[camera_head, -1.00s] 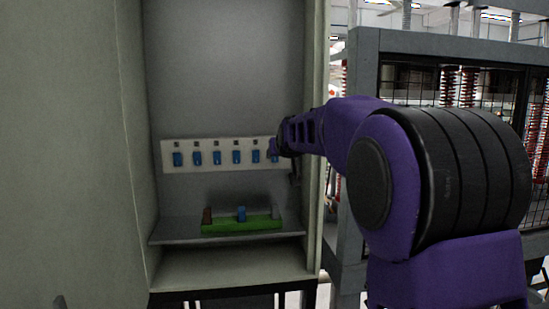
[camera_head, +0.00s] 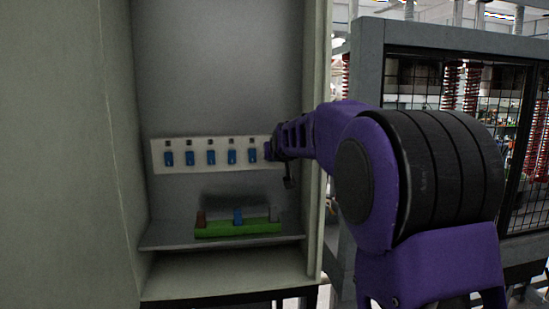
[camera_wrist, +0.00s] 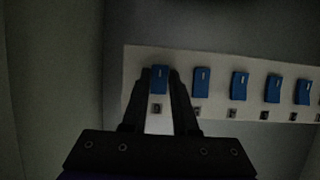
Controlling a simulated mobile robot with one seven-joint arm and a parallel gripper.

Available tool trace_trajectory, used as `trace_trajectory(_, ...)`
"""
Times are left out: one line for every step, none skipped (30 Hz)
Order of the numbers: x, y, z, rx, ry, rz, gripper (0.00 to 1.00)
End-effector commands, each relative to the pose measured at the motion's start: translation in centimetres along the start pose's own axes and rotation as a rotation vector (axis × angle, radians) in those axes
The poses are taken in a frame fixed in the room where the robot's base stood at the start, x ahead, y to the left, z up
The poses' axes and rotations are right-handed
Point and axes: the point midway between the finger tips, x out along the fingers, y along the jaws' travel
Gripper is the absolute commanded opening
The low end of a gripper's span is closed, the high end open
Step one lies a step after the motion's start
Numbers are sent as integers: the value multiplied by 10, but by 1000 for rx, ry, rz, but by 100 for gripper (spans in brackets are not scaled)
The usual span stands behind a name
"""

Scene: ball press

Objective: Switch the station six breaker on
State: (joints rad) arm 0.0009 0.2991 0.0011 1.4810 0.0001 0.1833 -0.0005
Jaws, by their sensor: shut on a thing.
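A white breaker strip (camera_head: 160,146) with a row of blue switches runs across the cabinet's back wall. In the head view the right-end switch, the station six breaker, is hidden behind my gripper (camera_head: 271,150). In the wrist view, where the row appears upside down, this breaker (camera_wrist: 160,84) is the far-left blue switch, with a small dark label below it. My gripper (camera_wrist: 160,74) has one finger on each side of it and is shut on it. Whether the switch is on or off is unclear.
A green block (camera_head: 250,228) with a brown, a blue and a grey piece sits on the cabinet shelf (camera_head: 165,238) below the strip. The cabinet's right side wall (camera_head: 316,150) stands close to my arm. A grey-framed mesh cage (camera_head: 366,90) is at right.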

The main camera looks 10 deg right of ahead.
Motion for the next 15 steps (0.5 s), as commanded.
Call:
trace_trajectory(0,0,0,0,0,0,0)
trace_trajectory(0,0,0,0,0,0,0)
trace_trajectory(0,0,0,0,0,0,0)
trace_trajectory(0,0,0,0,0,0,0)
trace_trajectory(0,0,0,0,0,0,0)
trace_trajectory(0,0,0,0,0,0,0)
trace_trajectory(0,0,0,0,1,0,0)
trace_trajectory(0,0,1,0,3,0,0)
trace_trajectory(1,0,2,0,7,0,0)
trace_trajectory(2,0,3,0,12,0,0)
trace_trajectory(2,0,5,0,19,0,0)
trace_trajectory(3,0,6,0,30,0,0)
trace_trajectory(4,0,8,0,41,0,0)
trace_trajectory(4,0,9,0,53,0,0)
trace_trajectory(4,0,10,0,69,0,0)
